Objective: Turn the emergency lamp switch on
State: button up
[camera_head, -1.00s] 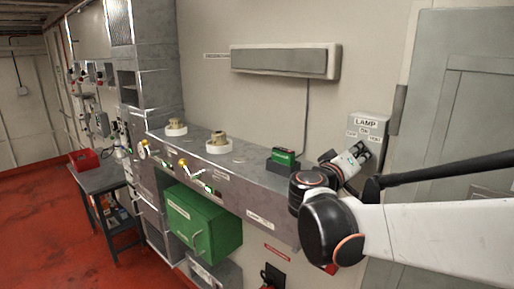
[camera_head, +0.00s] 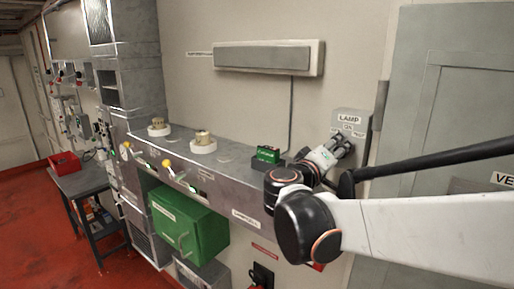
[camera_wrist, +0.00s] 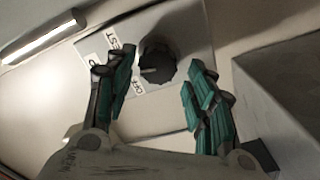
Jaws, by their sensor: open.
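The lamp switch box (camera_head: 349,121) is a grey box on the wall, marked LAMP with labels on its face. In the wrist view, its dark round knob (camera_wrist: 158,64) sits on the grey plate (camera_wrist: 190,28) beside white labels reading TEST and OFF. My gripper (camera_wrist: 156,88) is open, with one finger on each side of the knob in the picture. I see no clear contact with the knob. In the head view, my gripper (camera_head: 344,144) is in front of the box and hides its lower part, including the knob. The emergency lamp (camera_head: 262,58) is a long unlit-looking fixture higher on the wall.
A metal bench (camera_head: 225,181) runs along the wall left of my arm. A green block (camera_head: 268,154) and round fittings (camera_head: 203,143) stand on it. A green box (camera_head: 186,226) hangs below. A grey door (camera_head: 455,90) is at right.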

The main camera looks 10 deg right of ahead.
jog(key=shift+s+a+m, duration=1.2)
jog(key=shift+s+a, duration=3.05)
jog(key=shift+a, duration=0.25)
jog(key=p+x, duration=0.1)
jog(key=x, duration=1.3)
jog(key=shift+a, duration=0.1)
